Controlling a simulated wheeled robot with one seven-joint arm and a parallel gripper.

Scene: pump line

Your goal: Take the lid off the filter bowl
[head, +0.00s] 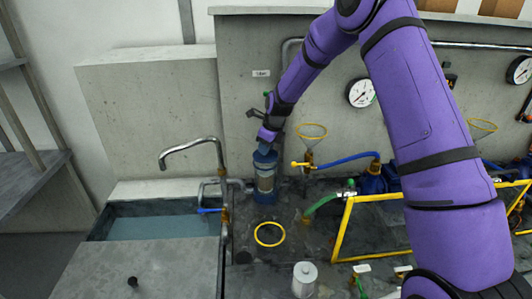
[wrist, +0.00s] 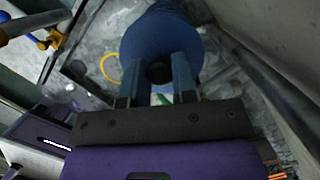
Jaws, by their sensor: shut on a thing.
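The filter bowl (head: 265,180) is a clear cylinder with a blue base, standing upright in the pipework beside the sink. Its blue lid (head: 265,157) is at the top of the bowl; I cannot tell if a small gap lies between them. My gripper (head: 266,138) points down from above the lid. In the wrist view the lid (wrist: 150,35) is a wide blue disc, and my gripper (wrist: 159,75) has its two fingers on either side of the lid's dark knob (wrist: 159,72), shut on it. The bowl is hidden under the lid in that view.
A yellow ring (head: 270,234) lies on the wet dark surface in front of the bowl. A water-filled sink (head: 150,228) with a curved tap (head: 190,146) is to the left. A yellow funnel (head: 312,131), blue hose (head: 345,160) and yellow frame (head: 345,232) stand right. A white canister (head: 304,280) is in front.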

